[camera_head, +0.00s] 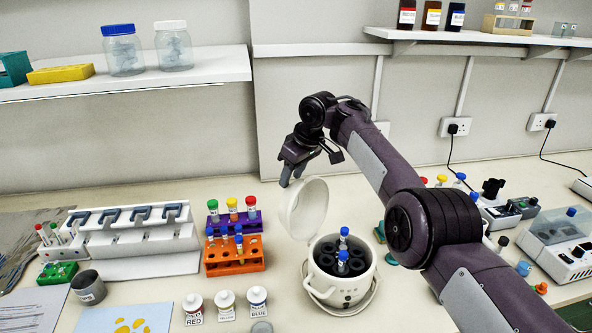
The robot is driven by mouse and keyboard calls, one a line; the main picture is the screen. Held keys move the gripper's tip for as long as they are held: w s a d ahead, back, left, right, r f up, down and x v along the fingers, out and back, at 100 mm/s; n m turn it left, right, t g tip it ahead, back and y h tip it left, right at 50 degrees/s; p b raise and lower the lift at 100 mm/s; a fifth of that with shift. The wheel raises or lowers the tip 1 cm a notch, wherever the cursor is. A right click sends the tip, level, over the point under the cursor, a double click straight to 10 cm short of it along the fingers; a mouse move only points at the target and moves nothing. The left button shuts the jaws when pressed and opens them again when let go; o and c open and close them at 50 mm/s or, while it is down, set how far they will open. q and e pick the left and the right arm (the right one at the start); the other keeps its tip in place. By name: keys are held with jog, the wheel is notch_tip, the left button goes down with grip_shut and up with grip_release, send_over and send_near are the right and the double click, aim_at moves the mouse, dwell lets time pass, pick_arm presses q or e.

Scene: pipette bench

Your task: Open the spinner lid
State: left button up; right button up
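The white round spinner (352,292) stands on the bench at the lower middle. Its white lid (305,208) is raised, standing steeply tilted at the left rear of the rim. Inside is a dark rotor with several wells, and blue-capped tubes (343,240) stand in it. My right gripper (291,176) is just above and behind the top of the lid, pointing down. Whether it touches the lid, and how far apart its fingers are, I cannot tell. My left gripper is not in view.
Orange (235,266) and purple tube racks stand left of the spinner. Small labelled bottles (225,305) stand at the front. A white pipette stand (130,245) is farther left. A device with a clear lid (562,226) is at the right. My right arm crosses above the bench.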

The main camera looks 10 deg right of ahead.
jog(key=shift+b+v, duration=0.35)
jog(key=shift+v, duration=1)
jog(key=shift+d, duration=0.1)
